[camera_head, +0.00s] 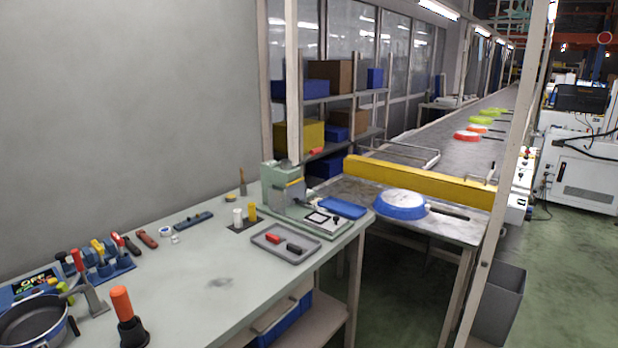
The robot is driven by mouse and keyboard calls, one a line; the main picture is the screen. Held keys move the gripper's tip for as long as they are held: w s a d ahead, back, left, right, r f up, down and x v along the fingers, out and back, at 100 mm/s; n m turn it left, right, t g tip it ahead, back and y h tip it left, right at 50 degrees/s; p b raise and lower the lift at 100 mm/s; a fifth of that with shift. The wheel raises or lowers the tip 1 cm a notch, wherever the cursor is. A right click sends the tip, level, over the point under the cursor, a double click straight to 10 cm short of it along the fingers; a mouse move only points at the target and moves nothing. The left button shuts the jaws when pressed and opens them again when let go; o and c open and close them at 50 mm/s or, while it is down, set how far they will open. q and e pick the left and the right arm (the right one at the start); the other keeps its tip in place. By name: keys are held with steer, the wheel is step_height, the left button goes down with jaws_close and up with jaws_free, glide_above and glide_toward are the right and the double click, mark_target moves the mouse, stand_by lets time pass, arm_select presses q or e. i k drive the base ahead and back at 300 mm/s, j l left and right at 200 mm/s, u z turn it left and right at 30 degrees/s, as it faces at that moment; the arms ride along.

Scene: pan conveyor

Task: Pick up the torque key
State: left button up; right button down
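I cannot tell for sure which tool is the torque key. A tool with an orange handle (121,303) stands upright in a black holder at the front of the workbench (190,268). A grey tray (265,243) farther along the bench holds a small red piece (272,238) and a dark piece (295,249). Several coloured-handled tools stand in a blue rack (112,270) at the left. Neither of my grippers is in view.
A dark pan (32,322) is at the front left. A green press-like machine (284,187) stands at the bench's far end. Beyond it, a blue-and-white pan (401,204) lies on a table before the conveyor (440,150). The bench middle is clear.

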mark_target(62, 287)
steer(key=u, duration=1.4)
